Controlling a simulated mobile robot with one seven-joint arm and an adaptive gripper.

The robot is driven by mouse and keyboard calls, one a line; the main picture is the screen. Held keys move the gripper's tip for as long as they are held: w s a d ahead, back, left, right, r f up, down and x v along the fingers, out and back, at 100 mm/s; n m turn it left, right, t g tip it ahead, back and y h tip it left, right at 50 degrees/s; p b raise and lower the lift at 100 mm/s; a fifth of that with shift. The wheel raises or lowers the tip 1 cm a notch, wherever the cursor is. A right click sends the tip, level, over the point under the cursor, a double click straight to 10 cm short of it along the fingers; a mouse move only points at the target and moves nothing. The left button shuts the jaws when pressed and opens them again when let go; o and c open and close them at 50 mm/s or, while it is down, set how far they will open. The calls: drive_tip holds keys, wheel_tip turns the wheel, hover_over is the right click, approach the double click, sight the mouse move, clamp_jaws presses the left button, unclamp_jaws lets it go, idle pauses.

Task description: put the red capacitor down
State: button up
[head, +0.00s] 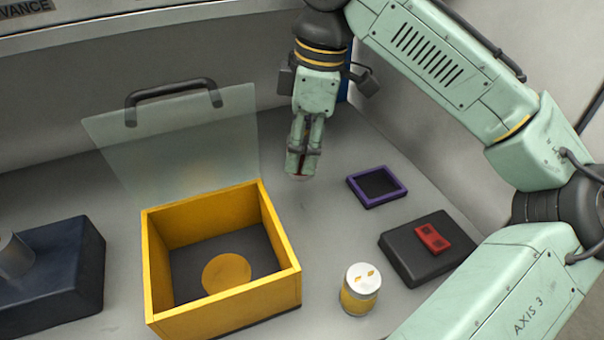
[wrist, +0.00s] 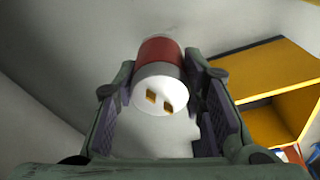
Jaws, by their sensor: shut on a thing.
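The red capacitor shows in the wrist view (wrist: 158,52) with a red body and a white end with two gold contacts. My gripper (head: 301,166) is shut on it, with a purple-padded finger on each side. In the head view, my gripper points down behind the yellow box's right rear corner and left of a small purple-rimmed tray (head: 352,189). Its fingers hide most of the capacitor there. I cannot tell whether the capacitor touches the table.
The yellow box (head: 283,237) stands open, with its clear handled lid (head: 180,140) raised behind it. A yellow capacitor (head: 361,289) stands right of the box. A black block (head: 408,262) with a red piece (head: 432,238) lies at right. A dark blue block (head: 60,265) is at left.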

wheel_tip(320, 180, down, 3)
drive_tip(key=shift+d+r, duration=0.1)
drive_tip(key=shift+r, duration=0.05)
drive_tip(key=shift+f, duration=2.15)
drive_tip(key=shift+f, duration=0.1)
drive_tip(key=o, duration=1.2)
drive_tip(key=r, duration=0.4)
drive_tip(key=d+r, duration=0.1)
drive_tip(key=r, duration=0.7)
drive_tip(key=shift+d, duration=0.35)
